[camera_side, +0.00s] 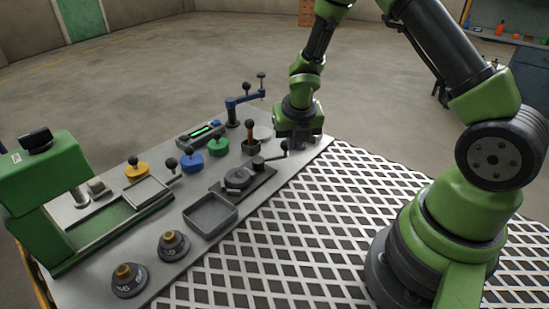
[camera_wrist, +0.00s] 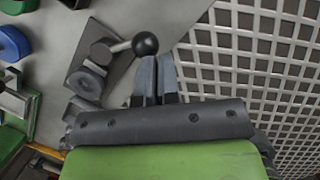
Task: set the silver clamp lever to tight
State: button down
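The silver clamp lever (camera_side: 270,158) is a short grey arm with a black ball knob, on a dark clamp base plate (camera_side: 243,183) near the bench's front edge. In the wrist view the lever (camera_wrist: 119,46) points right, and its ball (camera_wrist: 145,43) lies just beyond my fingertips. My gripper (camera_side: 298,143) is low over the bench, right beside the ball end. In the wrist view its two fingers (camera_wrist: 156,60) are together with nothing seen between them. Whether they touch the ball I cannot tell.
An empty grey tray (camera_side: 210,213) and two round knobs (camera_side: 173,245) lie to the left. A green press (camera_side: 45,190) stands far left. Grating lies in front.

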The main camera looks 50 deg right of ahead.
jog(key=shift+w+d, duration=1)
jog(key=shift+w, duration=0.05)
jog(key=s+r, duration=0.6)
jog(key=r, duration=0.4)
jog(key=shift+s+r, duration=0.15)
jog(key=shift+s, duration=0.25)
dwell(0.4)
